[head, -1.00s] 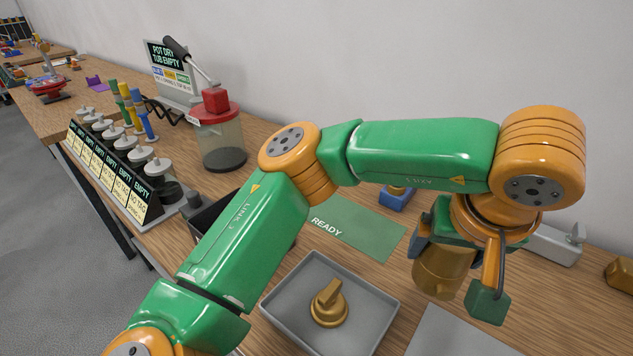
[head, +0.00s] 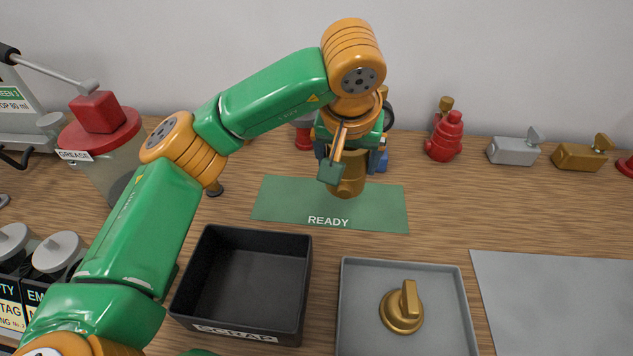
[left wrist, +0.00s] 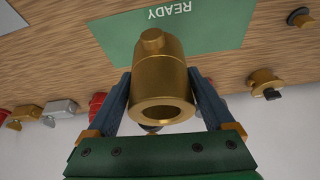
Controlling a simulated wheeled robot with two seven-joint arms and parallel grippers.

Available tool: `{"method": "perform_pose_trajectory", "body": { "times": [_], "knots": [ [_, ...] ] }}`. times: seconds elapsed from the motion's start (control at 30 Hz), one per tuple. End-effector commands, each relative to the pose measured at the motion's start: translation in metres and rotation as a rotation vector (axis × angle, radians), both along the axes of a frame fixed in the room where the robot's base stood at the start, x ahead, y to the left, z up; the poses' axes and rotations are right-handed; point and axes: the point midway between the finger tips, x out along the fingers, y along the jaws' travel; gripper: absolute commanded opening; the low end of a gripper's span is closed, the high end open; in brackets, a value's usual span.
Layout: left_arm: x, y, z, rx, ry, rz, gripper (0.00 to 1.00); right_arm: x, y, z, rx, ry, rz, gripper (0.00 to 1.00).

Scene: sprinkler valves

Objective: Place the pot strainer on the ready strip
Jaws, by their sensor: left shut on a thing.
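The pot strainer is a brass, pot-like cylinder (head: 345,188) hanging below my left gripper (head: 350,163). The gripper's jaws are shut on its sides. In the left wrist view the strainer (left wrist: 160,68) sits between the two fingers (left wrist: 163,98), with a round opening towards the camera and a small knob at its far end. The ready strip (head: 285,198) is a green mat lettered READY. In the head view the strainer overlaps the strip's right half and back edge; its height above the strip is hard to tell. The strip (left wrist: 205,30) also lies beyond the strainer in the wrist view.
A black scrap bin (head: 192,290) and a grey tray (head: 350,300) holding a brass knob-handled part (head: 403,310) stand in front of the strip. Behind and right are a red fitting (head: 444,140), a grey valve (head: 513,151) and a brass valve (head: 580,157). A grease pot (head: 112,160) stands left.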

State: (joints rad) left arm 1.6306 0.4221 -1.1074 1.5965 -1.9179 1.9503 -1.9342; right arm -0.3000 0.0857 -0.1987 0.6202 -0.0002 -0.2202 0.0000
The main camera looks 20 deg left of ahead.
Motion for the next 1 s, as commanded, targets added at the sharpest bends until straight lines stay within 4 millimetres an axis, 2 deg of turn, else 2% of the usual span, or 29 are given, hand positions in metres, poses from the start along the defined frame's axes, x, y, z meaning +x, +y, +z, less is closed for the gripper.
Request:
{"method": "perform_pose_trajectory", "body": {
  "times": [0.03, 0.13, 0.2, 0.4, 0.6, 0.93, 0.97, 1.0],
  "knots": [
    [0.005, 0.015, -0.004, -0.002, 0.003, 0.008, 0.0, 0.0, -0.001, 0.006, -0.001, 0.0, 0.0, 0.54],
    [0.012, 0.035, -0.03, 0.0, 0.004, 0.005, 0.0, 0.0, -0.001, 0.006, -0.002, 0.0, 0.0, 0.54],
    [0.016, 0.045, -0.043, 0.0, 0.003, 0.004, 0.0, 0.0, -0.001, 0.008, -0.001, 0.0, 0.0, 0.54],
    [0.023, 0.062, -0.066, 0.0, 0.001, 0.003, 0.0, 0.0, 0.003, 0.011, 0.005, 0.0, -0.002, 0.54],
    [0.023, 0.061, -0.094, -0.001, -0.001, 0.0, 0.0, 0.0, 0.006, 0.021, 0.01, 0.0, -0.002, 0.54],
    [0.024, 0.06, -0.1, -0.002, -0.003, 0.0, 0.0, 0.0, 0.006, 0.015, 0.01, 0.0, -0.001, 0.54],
    [0.023, 0.06, -0.099, -0.001, 0.0, 0.001, 0.95, 0.0, 0.006, 0.017, 0.01, 0.0, -0.001, 0.54],
    [0.023, 0.06, -0.099, -0.001, 0.0, 0.001, 1.0, 0.0, 0.006, 0.017, 0.009, 0.0, -0.001, 0.54]
  ]
}}
